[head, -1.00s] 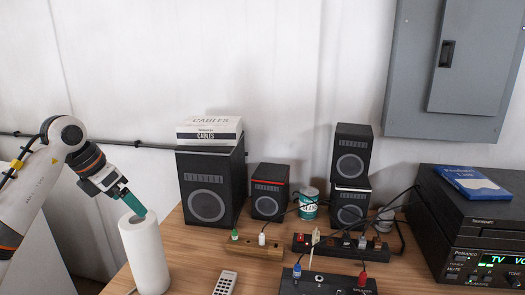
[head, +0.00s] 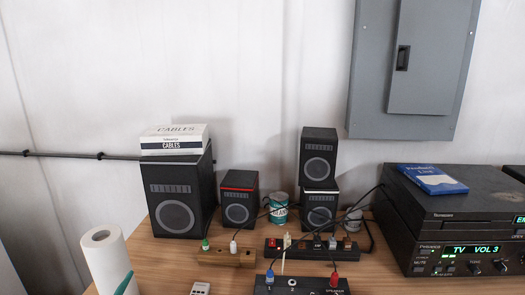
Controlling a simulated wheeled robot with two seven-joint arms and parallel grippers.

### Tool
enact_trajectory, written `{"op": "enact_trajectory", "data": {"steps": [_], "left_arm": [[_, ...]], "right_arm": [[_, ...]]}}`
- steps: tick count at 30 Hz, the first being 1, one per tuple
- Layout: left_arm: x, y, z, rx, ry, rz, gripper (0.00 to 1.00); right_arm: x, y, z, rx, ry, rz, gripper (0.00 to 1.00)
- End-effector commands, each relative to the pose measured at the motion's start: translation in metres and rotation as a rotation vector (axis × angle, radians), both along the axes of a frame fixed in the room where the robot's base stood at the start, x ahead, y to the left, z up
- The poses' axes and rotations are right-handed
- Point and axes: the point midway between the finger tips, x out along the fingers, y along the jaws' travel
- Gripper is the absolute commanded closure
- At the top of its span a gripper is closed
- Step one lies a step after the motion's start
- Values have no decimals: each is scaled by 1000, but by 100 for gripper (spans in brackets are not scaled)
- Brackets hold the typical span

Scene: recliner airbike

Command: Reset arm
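Only a teal finger piece of my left gripper (head: 125,283) shows at the bottom left, in front of the lower right side of the white paper roll (head: 101,255). The rest of this gripper is below the frame, so its opening is hidden. I cannot tell whether the finger touches the roll. My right gripper is not in view.
A wooden table (head: 160,262) holds a large speaker (head: 177,200) with a cables box (head: 174,141) on top, smaller speakers, a can (head: 278,207), a power strip (head: 330,247) with cables, and a receiver (head: 460,225) with a blue booklet (head: 432,180). Bare tabletop lies right of the roll.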

Motion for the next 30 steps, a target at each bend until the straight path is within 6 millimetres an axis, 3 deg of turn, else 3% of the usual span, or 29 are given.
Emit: {"op": "enact_trajectory", "data": {"steps": [1,3,6,12,20,21,30], "left_arm": [[-23,4,-33,-95,140,53,0],[-54,7,-71,-204,320,118,0],[-96,4,-110,-313,532,182,0],[-166,-8,-152,-444,832,254,0],[-244,-27,-175,-550,1138,306,0],[-251,-29,-180,-558,1171,311,0],[-232,-31,-266,-543,1195,318,0]], "right_arm": [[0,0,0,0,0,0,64],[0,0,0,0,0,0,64],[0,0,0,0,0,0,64],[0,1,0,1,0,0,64],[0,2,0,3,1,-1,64],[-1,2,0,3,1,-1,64],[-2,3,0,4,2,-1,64]]}}
